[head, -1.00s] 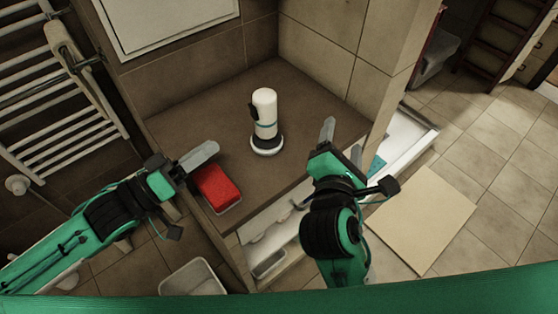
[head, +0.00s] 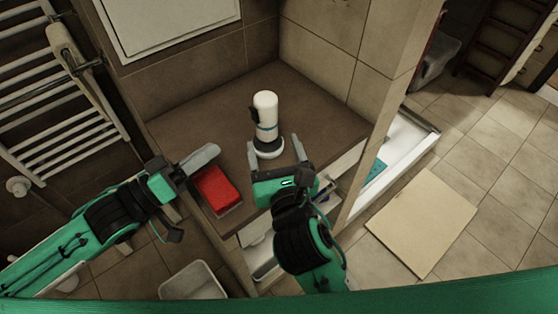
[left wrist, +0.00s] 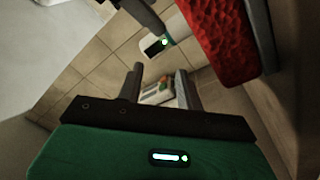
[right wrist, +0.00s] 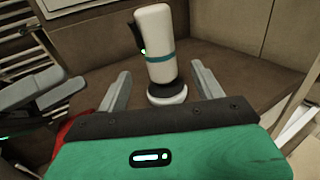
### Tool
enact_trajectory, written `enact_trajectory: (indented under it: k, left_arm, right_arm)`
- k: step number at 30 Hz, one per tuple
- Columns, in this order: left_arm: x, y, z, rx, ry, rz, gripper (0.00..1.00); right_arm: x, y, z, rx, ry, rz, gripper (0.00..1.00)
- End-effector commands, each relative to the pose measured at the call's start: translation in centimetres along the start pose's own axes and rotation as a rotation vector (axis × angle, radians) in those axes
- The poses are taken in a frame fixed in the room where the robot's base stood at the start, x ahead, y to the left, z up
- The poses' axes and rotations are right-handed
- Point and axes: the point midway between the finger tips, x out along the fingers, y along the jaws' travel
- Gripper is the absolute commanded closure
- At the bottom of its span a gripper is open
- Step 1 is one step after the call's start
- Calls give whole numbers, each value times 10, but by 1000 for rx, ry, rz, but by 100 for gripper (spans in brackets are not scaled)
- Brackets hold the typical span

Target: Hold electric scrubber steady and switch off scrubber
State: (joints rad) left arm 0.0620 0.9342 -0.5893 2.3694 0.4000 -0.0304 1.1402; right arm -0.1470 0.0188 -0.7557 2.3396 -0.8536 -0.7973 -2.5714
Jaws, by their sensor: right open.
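The electric scrubber (head: 266,112), white with a teal band and a dark side part, stands upright on the brown counter (head: 190,120). The right wrist view shows it (right wrist: 155,35) with a small green light on the dark part. My right gripper (head: 276,148) is open at the front of the scrubber's round base. Its fingers point at the base with nothing held, and the body rises beyond them in the right wrist view. My left gripper (head: 203,157) is left of the scrubber, apart from it, near the red sponge. Its fingers (left wrist: 160,85) stand apart and empty in the left wrist view.
The red sponge (head: 215,186) lies in a tray on the counter's front left corner. A tiled wall stands behind the counter and a tiled partition (head: 375,130) at its right. A towel radiator (head: 65,100) is at the far left. The counter behind the scrubber is clear.

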Motion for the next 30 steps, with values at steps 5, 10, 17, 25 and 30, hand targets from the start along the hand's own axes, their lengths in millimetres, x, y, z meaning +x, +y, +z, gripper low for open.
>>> enact_trajectory:
  k: [5, 10, 17, 25, 30]
  left_arm:
    - [0, 0, 0, 0, 0, 0, 64]
    - [0, 0, 0, 0, 0, 0, 64]
    - [0, 0, 0, 0, 0, 0, 64]
    - [0, 0, 0, 0, 0, 0, 64]
    - [0, 0, 0, 0, 0, 0, 64]
  right_arm:
    - [38, 0, 1, 1, -2, -2, 32]
    - [68, 0, 1, 2, 0, -2, 32]
    - [93, 0, 0, 1, 0, -1, 32]
    - [98, 0, 0, 2, 0, 0, 32]
    - [98, 0, 0, 1, 0, -1, 44]
